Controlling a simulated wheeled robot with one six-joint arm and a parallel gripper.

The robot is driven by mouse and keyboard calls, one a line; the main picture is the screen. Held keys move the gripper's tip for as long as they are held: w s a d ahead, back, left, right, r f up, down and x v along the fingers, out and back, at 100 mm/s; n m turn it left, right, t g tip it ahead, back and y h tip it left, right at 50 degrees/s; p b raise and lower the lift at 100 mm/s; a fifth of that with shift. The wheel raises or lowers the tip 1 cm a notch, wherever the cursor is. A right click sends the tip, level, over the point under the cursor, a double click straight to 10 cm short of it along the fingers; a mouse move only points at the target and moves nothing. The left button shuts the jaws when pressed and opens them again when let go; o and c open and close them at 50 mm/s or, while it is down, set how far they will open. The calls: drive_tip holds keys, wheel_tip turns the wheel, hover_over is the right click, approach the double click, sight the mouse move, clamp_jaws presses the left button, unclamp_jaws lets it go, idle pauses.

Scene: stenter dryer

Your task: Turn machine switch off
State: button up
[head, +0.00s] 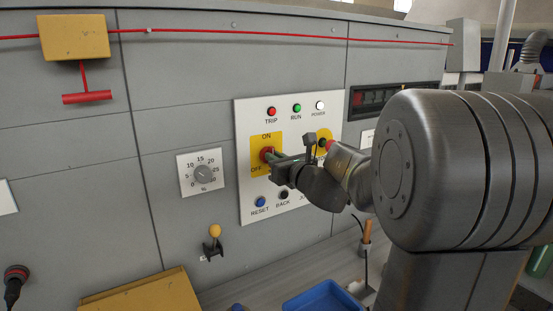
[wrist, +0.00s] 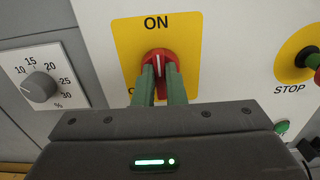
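The machine switch (wrist: 160,57) is a red rotary knob on a yellow plate (wrist: 187,32), with ON printed above it and OFF at lower left, mostly hidden by my gripper. Its white mark points up towards ON. My gripper (wrist: 161,80) has its two green fingers on either side of the knob's handle, with little or no gap visible. In the head view my gripper (head: 271,158) reaches the switch (head: 265,153) from the right, and the arm covers part of the panel.
A dial (head: 203,173) is left of the white panel (head: 245,205). A red STOP button (wrist: 313,61) on yellow is to the right. TRIP, RUN and POWER lamps are above; a blue RESET button (head: 260,202) is below. A blue tray (head: 325,298) stands below the arm.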

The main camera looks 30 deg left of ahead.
drive_tip(key=shift+f+b, duration=0.1)
drive_tip(key=shift+b, duration=0.25)
clamp_jaws()
drive_tip(key=shift+s+a+f+n+b, duration=0.1)
drive_tip(key=shift+n+b, duration=2.75)
drive_tip(key=shift+n, duration=0.1)
drive_tip(key=shift+s+f+n+b, duration=0.1)
drive_tip(key=shift+n+b, duration=2.7)
drive_tip(key=shift+n, duration=0.2)
drive_tip(key=shift+s+a+f+n+b, duration=0.1)
drive_tip(key=shift+n+b, duration=2.75)
drive_tip(key=shift+n, duration=0.1)
drive_tip(key=o, duration=0.7)
unclamp_jaws()
drive_tip(key=shift+c, duration=0.2)
drive_tip(key=shift+d+r, duration=0.1)
